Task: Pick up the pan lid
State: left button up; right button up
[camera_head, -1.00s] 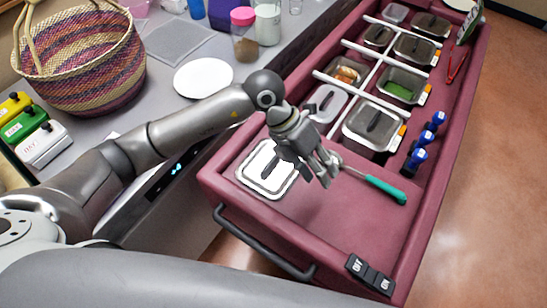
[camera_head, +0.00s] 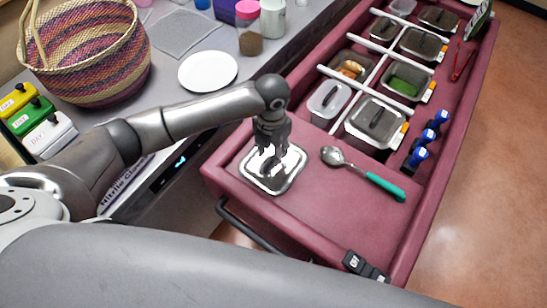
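The pan lid (camera_head: 292,163) is a square, shiny metal lid with a dark handle. It lies flat on the near left part of the maroon counter (camera_head: 330,215). My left gripper (camera_head: 272,150) points down right over the lid, with its fingertips close to the handle. Its fingers look spread apart, with the pale lid showing between them. The gripper hides part of the lid and the handle, and I cannot tell whether it touches them. My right gripper is not in view.
A spoon with a green handle (camera_head: 385,186) lies right of the lid. Several lidded metal pans (camera_head: 376,122) sit in the counter behind it. Blue-topped bottles (camera_head: 420,153) stand at the right edge. A white plate (camera_head: 208,71) and a woven basket (camera_head: 90,60) are on the grey worktop.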

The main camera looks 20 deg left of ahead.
pick_arm(q)
jog(key=shift+d+f+p, duration=0.15)
jog(key=shift+f+p, duration=0.4)
jog(key=shift+f, duration=1.25)
jog(key=shift+c, duration=0.3)
grip_shut()
